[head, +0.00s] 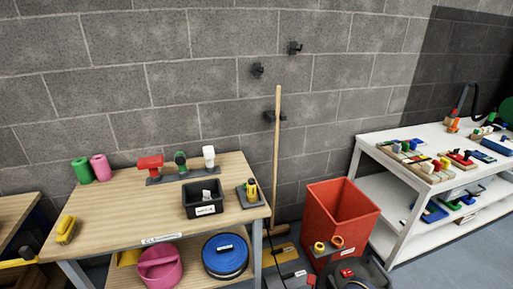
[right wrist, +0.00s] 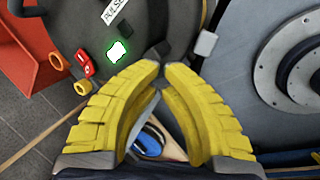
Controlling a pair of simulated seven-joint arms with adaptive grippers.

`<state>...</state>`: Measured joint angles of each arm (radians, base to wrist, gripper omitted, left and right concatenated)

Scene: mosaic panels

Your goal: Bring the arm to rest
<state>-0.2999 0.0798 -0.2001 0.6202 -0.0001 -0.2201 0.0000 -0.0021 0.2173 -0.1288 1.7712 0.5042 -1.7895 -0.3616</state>
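My right gripper (right wrist: 163,70) shows in the right wrist view with its two ribbed yellow fingers. The fingertips meet or nearly meet, and nothing shows held between them. The open space lower between the fingers shows only background. I do not see my right gripper in the head view. I cannot make out my left gripper in either view.
A dark rounded machine (right wrist: 125,35) with a red switch (right wrist: 86,63) lies beyond the right fingers. A red bin (head: 340,215) stands between the wooden workbench (head: 110,205) and white shelving (head: 390,150). A broom handle (head: 277,150) leans on the wall.

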